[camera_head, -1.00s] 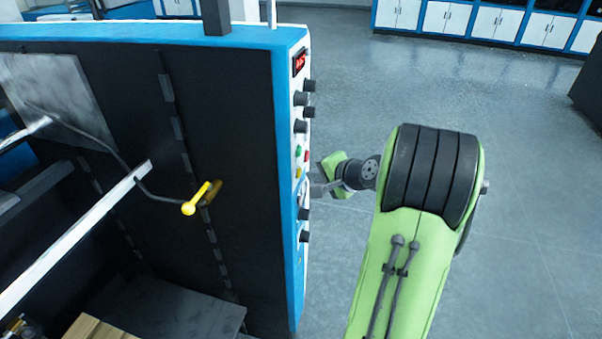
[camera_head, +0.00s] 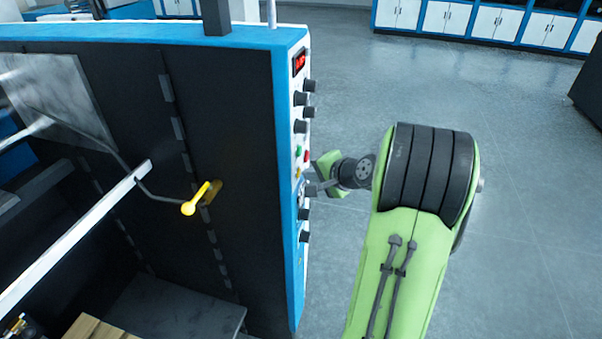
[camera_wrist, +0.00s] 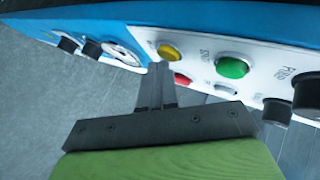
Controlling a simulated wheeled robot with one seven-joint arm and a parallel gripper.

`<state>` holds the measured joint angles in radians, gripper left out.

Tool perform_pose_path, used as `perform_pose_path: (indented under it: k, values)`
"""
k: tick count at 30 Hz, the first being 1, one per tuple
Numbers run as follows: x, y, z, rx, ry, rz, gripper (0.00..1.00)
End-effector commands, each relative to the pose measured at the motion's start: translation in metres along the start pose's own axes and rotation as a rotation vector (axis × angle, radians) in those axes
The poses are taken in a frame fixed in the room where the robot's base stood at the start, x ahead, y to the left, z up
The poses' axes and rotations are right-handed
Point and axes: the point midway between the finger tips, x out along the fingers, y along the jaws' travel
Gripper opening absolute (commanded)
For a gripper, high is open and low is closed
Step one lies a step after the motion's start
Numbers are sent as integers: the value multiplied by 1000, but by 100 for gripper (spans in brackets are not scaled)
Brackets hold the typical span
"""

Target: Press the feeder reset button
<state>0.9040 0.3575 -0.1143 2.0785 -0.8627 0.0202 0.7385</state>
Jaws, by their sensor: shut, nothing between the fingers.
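The control panel (camera_head: 301,120) is on the narrow end of the machine, with a green button (camera_head: 298,151), a red button (camera_head: 306,157) and a yellow button (camera_head: 298,173). In the wrist view the yellow button (camera_wrist: 169,51), green button (camera_wrist: 233,68), red button (camera_wrist: 182,79) and a pale button (camera_wrist: 227,88) show close up. No label clearly reading feeder reset can be made out. My gripper (camera_wrist: 159,68) is shut and empty, its tips just below the yellow button in the picture. I cannot tell whether they touch it. The head view shows my gripper (camera_head: 313,190) beside the panel.
Black knobs (camera_head: 300,98) line the panel above and below the buttons; another black knob (camera_wrist: 308,92) stands out at right in the wrist view. A yellow-handled lever (camera_head: 196,203) is on the machine's dark side. Open floor (camera_head: 530,200) lies to the right.

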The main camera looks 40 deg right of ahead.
Motion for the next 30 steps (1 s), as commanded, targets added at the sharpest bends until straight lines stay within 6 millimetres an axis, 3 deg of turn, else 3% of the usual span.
perform_pose_path:
  k: [30]
  values:
    - [-10, 7, -7, 0, -2, -1, 0]
